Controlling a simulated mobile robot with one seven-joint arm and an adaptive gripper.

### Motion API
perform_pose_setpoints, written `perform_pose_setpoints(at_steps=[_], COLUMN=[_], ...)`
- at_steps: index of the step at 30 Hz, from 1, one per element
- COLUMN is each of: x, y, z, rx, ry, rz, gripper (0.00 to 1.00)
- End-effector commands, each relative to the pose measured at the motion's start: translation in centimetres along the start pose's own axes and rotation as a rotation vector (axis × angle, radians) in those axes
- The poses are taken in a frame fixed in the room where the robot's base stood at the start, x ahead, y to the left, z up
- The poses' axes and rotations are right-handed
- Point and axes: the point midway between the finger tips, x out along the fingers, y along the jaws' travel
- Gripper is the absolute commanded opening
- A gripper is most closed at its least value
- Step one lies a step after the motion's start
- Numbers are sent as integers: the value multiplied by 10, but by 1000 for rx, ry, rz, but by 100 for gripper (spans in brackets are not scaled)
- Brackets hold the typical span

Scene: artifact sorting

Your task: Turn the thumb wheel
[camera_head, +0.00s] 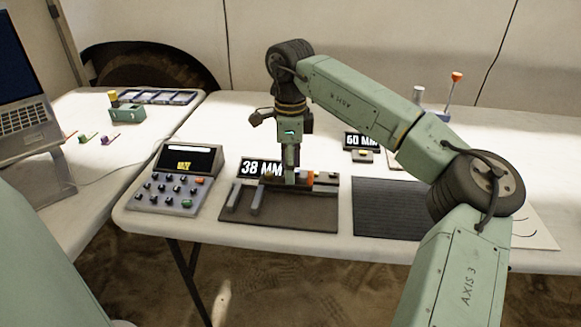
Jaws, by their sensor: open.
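A dark measuring fixture (325,180) lies along the back of a dark board (290,216) on the white table. A small orange part (310,178) shows on it, just right of my gripper. I cannot tell whether this is the thumb wheel; no wheel shape is clear at this size. My gripper (290,181) points straight down over the fixture, with its jaws open. Its fingertips hide part of the fixture, and I cannot tell whether they touch it. A sign reading "38 MM" (252,168) stands behind, partly covered by my gripper.
Two grey bars (257,201) lie on the board's left side. A grey console with buttons (172,192) stands left. A ribbed dark mat (385,208) lies right. A "60 MM" sign (358,141) stands behind. A laptop (25,105) is on the left table.

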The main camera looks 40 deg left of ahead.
Motion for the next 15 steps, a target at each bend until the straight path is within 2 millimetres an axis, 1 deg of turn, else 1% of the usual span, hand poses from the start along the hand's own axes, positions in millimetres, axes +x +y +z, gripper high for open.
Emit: perform_pose_setpoints(at_steps=[4,11,12,15], x=[8,9,9,9], y=[0,0,0,0], z=[0,0,0,0], rx=[-1,-1,-1,-1], ry=[0,0,0,0], rz=[0,0,0,0], gripper=[41,41,40,34])
